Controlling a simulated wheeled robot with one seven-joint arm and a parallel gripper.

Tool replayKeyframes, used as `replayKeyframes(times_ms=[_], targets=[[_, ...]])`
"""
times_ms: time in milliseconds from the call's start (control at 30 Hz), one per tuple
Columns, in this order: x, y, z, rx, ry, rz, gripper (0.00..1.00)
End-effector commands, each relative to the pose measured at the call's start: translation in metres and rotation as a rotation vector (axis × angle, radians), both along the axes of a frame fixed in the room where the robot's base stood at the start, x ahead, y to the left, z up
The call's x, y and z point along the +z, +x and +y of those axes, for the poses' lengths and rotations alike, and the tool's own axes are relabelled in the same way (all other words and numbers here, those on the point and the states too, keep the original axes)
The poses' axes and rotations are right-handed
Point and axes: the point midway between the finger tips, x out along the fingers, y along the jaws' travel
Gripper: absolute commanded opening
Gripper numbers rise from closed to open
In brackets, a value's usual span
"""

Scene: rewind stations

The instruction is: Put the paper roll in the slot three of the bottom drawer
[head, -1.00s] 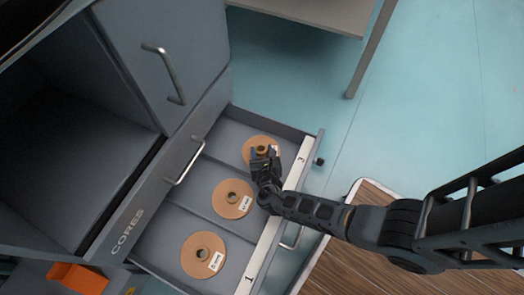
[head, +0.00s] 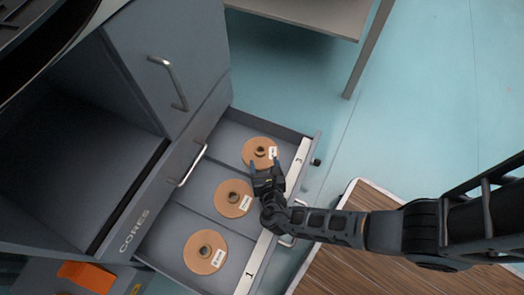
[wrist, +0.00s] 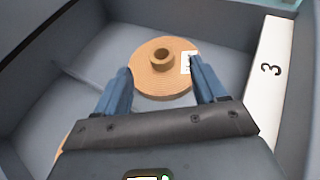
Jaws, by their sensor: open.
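The bottom drawer (head: 283,205) is pulled out, with numbers 1 and 3 legible on its white front strip. A brown paper roll (head: 260,152) with a raised core and a white label lies flat in slot three, at the far end. It also shows in the wrist view (wrist: 162,66). My gripper (head: 265,166) is over the near side of that roll. In the wrist view its blue fingers (wrist: 160,77) are apart, with the roll's core beyond and between the tips. Nothing is held between them.
Two similar rolls lie in the other slots, one in the middle (head: 233,198) and one in slot one (head: 205,252). The cabinet (head: 160,65) stands at left. A wooden-topped surface (head: 345,262) is at lower right, and open floor (head: 430,90) lies at upper right.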

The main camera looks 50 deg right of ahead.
Motion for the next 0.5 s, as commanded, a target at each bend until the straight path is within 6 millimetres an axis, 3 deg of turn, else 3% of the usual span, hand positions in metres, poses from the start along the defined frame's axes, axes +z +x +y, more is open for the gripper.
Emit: replayKeyframes(times_ms=[33,200,500], targets=[[0.009,-0.007,0.007,0.003,-0.001,0.001,0.71],[0.017,-0.024,0.024,0.001,0.000,0.000,0.71],[0.020,-0.033,0.034,0.000,0.000,-0.001,0.71]])
